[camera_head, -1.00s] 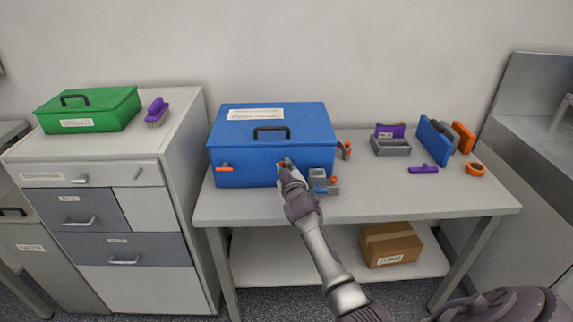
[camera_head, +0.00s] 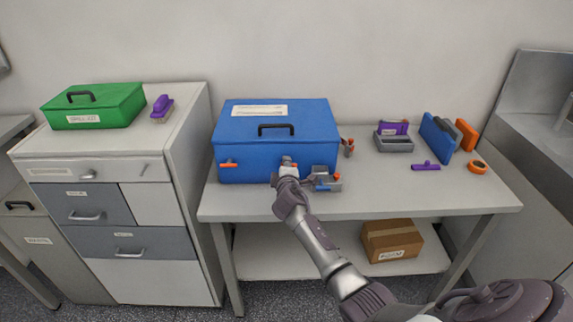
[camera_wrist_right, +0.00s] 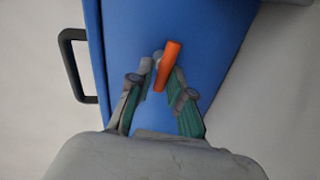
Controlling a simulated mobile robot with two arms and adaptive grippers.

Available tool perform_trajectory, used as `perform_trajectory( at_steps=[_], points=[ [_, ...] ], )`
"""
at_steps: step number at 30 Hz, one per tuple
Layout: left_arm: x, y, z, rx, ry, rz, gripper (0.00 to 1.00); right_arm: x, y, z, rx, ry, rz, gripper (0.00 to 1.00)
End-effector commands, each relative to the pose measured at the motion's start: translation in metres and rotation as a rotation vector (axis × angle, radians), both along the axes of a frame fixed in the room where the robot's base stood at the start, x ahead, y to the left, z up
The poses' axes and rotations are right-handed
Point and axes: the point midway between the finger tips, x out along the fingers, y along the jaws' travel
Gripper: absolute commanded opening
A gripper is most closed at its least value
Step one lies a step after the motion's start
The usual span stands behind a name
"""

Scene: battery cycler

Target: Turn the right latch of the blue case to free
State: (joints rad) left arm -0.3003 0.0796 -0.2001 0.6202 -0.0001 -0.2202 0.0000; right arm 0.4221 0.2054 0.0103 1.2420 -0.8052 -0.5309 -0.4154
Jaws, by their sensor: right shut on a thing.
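The blue case (camera_head: 262,143) stands shut on the table, with a black handle (camera_head: 276,130) on its lid. Its left latch (camera_head: 229,164) is an orange lever lying level on the front. My right gripper (camera_head: 288,170) is at the right part of the case front and mostly covers the right latch. In the right wrist view the right latch (camera_wrist_right: 170,62) is an orange lever, slightly tilted in the picture, between the fingertips of my right gripper (camera_wrist_right: 162,82). The gripper is shut on it. My left gripper is not in view.
A grey holder with blue and orange parts (camera_head: 327,181) stands close right of my gripper. Further right are a grey bin (camera_head: 394,143), a purple tool (camera_head: 426,166) and orange tape (camera_head: 478,167). A green case (camera_head: 95,105) sits on the left cabinet. The table's front right is clear.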

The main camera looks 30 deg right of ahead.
Motion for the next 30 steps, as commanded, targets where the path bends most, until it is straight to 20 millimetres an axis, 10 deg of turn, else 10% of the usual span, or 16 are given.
perform_trajectory(
  at_steps=[26, 27, 30],
  points=[
    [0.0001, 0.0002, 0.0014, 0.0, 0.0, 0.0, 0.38, -0.0023, 0.0033, -0.0126, -0.126, 0.099, 0.001, 0.0],
    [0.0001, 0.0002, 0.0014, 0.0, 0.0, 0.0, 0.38, -0.0024, 0.0032, -0.0126, -0.126, 0.099, 0.001, 0.23],
    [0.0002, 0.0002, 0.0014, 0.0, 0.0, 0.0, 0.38, -0.0022, 0.003, -0.012, -0.126, 0.098, 0.001, 0.38]
  ],
)
